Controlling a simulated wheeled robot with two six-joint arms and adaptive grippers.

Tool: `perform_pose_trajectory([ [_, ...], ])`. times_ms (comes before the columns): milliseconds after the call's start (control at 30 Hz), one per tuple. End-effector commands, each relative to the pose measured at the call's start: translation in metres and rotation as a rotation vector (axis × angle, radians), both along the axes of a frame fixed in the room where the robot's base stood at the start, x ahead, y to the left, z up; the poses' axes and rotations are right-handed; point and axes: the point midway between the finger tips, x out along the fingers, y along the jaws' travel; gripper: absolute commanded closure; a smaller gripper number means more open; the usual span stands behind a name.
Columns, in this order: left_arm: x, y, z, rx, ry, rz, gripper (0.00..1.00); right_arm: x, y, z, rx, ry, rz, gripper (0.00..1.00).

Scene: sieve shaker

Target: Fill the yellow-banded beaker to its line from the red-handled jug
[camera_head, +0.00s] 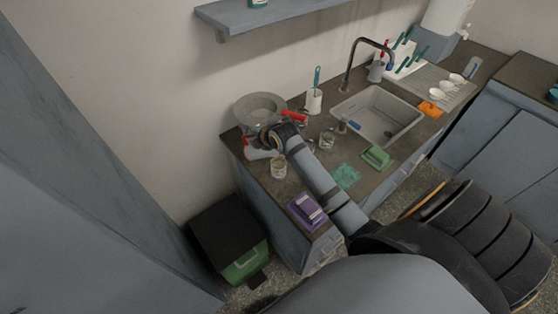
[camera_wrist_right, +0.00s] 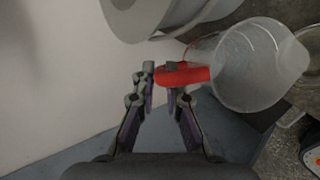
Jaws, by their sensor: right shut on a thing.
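My right gripper (camera_head: 257,140) is shut on the red handle of a clear jug (camera_head: 260,154), at the left end of the counter. In the right wrist view the fingers (camera_wrist_right: 160,75) close on the red handle and the clear jug body (camera_wrist_right: 250,65) lies to their right. I see no liquid clearly in it, and cannot tell whether it touches the counter. A small glass beaker (camera_head: 278,168) with a faint yellowish band stands just right of the jug. Another small beaker (camera_head: 327,140) stands farther right; its band colour is unclear. My left gripper is out of view.
A round grey basin (camera_head: 259,108) stands behind the gripper, with a red object (camera_head: 294,117) beside it. A purple item (camera_head: 307,210) lies at the counter's front edge. A green sponge (camera_head: 376,157) lies before the sink (camera_head: 380,111). A bin (camera_head: 230,240) stands on the floor.

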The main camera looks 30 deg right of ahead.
Motion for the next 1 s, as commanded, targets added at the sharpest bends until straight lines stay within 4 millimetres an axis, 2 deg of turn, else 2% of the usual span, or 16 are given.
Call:
perform_pose_trajectory([
  [1000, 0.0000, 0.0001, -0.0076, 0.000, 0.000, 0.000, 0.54, -0.0029, -0.0022, 0.0034, 0.028, -0.044, 0.000, 1.00],
])
